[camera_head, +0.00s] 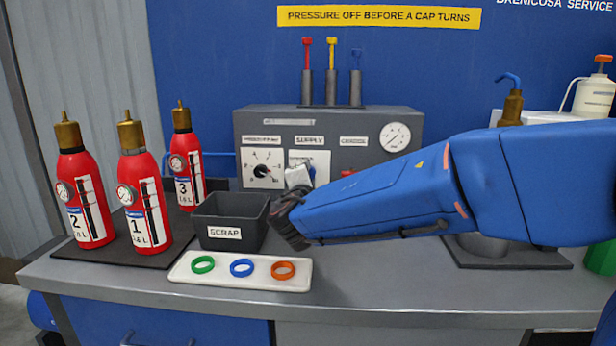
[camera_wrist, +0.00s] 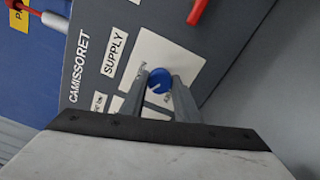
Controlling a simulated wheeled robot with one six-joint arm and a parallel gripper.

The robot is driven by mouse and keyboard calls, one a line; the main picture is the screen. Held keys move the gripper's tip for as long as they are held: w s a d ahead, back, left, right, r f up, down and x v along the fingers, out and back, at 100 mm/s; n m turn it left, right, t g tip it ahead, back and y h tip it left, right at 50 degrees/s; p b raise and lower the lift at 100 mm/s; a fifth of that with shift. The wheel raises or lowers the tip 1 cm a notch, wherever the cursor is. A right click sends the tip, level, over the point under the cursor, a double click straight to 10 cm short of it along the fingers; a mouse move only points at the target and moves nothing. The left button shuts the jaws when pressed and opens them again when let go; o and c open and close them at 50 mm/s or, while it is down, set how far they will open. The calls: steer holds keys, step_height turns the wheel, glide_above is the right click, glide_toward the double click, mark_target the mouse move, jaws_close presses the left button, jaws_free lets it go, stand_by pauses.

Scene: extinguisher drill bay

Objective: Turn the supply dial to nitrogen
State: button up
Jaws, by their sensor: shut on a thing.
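The supply dial (camera_wrist: 158,80) is a blue round knob with a white mark, on a white plate under the SUPPLY label (camera_wrist: 115,53) of the grey control box. In the wrist view my gripper (camera_wrist: 160,88) has one finger on each side of the knob and is shut on it. The plate's position labels are partly covered by the fingers and too small to read, so I cannot tell which gas the dial points to. In the head view my gripper (camera_head: 299,178) reaches the SUPPLY plate (camera_head: 320,158) and mostly hides the dial.
The control box (camera_head: 270,118) also bears a black selector knob (camera_head: 261,171), a gauge (camera_head: 395,137) and a red handle (camera_head: 348,172). A SCRAP bin (camera_head: 228,212), a white tray (camera_head: 186,274) with coloured rings and red extinguishers (camera_head: 140,190) stand left of my arm.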

steer(key=shift+f+m, duration=0.1)
steer(key=shift+m, duration=1.5)
steer(key=o, duration=1)
steer(key=shift+o, duration=0.2)
steer(key=shift+s, duration=0.1)
steer(key=s, duration=1.7)
steer(key=shift+s+a, duration=0.15)
steer(key=shift+a, duration=0.1)
